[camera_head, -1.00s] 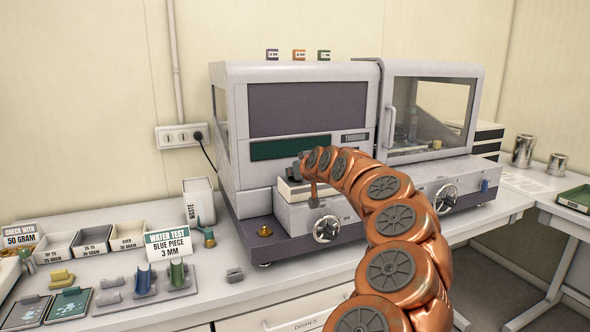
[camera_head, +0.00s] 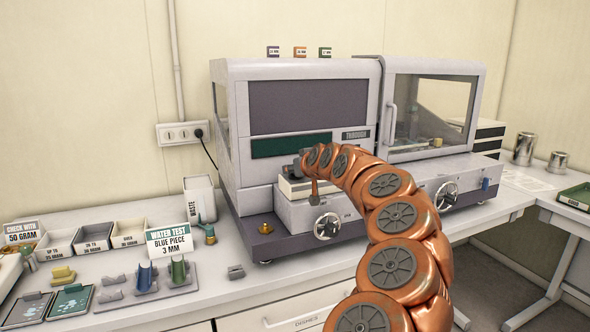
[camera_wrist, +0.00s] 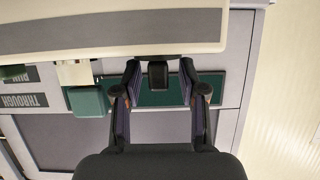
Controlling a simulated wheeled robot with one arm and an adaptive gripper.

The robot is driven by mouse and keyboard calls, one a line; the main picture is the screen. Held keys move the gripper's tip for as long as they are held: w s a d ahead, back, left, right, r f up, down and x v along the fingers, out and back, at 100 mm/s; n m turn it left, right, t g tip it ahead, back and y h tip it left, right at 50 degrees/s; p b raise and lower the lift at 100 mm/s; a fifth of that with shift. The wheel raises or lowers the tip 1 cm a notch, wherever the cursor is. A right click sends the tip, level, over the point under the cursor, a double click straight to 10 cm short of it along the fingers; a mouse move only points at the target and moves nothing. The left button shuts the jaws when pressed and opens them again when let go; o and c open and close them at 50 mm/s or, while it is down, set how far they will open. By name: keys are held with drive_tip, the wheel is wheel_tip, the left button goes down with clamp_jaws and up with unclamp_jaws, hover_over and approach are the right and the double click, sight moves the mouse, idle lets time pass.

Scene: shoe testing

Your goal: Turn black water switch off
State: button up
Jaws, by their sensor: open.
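My gripper (camera_wrist: 158,84) is open, its two dark fingers spread on either side of a small black block (camera_wrist: 158,74). The block sits at the edge of a pale panel with a grey strip (camera_wrist: 110,35). It looks like the black water switch, but I cannot tell its setting or whether the fingers touch it. In the head view, my copper arm reaches to the front of the grey testing machine (camera_head: 295,85). The dark end there is small, beside a cream box (camera_head: 290,188) on the machine's front ledge, and the switch cannot be made out.
A dark green panel (camera_head: 291,146) lies behind the gripper. Handwheels (camera_head: 327,226) stick out from the machine's front. A brass knob (camera_head: 265,228) stands at its left corner. Sample trays and a water test sign (camera_head: 172,244) occupy the left table.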

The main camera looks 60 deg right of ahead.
drive_tip(key=v, duration=1.2)
drive_tip(key=shift+d, duration=0.1)
idle(0.4)
drive_tip(key=w+a+f+n+y, duration=0.1)
drive_tip(key=w+a+n+y, duration=0.1)
drive_tip(key=w+a, duration=0.35)
drive_tip(key=w+a+f+n+y, duration=0.1)
drive_tip(key=w+a+y, duration=0.1)
drive_tip(key=a, duration=0.7)
drive_tip(key=a+f+n+g+y, duration=0.1)
drive_tip(key=a+f+g+y, duration=0.15)
drive_tip(key=a, duration=0.65)
drive_tip(key=a+f+n+g+y, duration=0.15)
drive_tip(key=a+f, duration=0.25)
drive_tip(key=a, duration=0.6)
drive_tip(key=s+a+f+n+g+p, duration=0.1)
drive_tip(key=s+a+f+g, duration=0.1)
drive_tip(key=s+a+f, duration=0.3)
drive_tip(key=s+a+f+n+g, duration=0.1)
drive_tip(key=s+a+f, duration=0.1)
drive_tip(key=a, duration=0.4)
drive_tip(key=s+a+f+g, duration=0.3)
drive_tip(key=s+f, duration=0.1)
drive_tip(key=s, duration=0.4)
drive_tip(key=s+a+f+g, duration=0.3)
drive_tip(key=s, duration=0.6)
drive_tip(key=shift+s+a+f+m+h, duration=0.15)
drive_tip(key=shift+s+f+m+h, duration=0.2)
drive_tip(key=shift+m, duration=0.1)
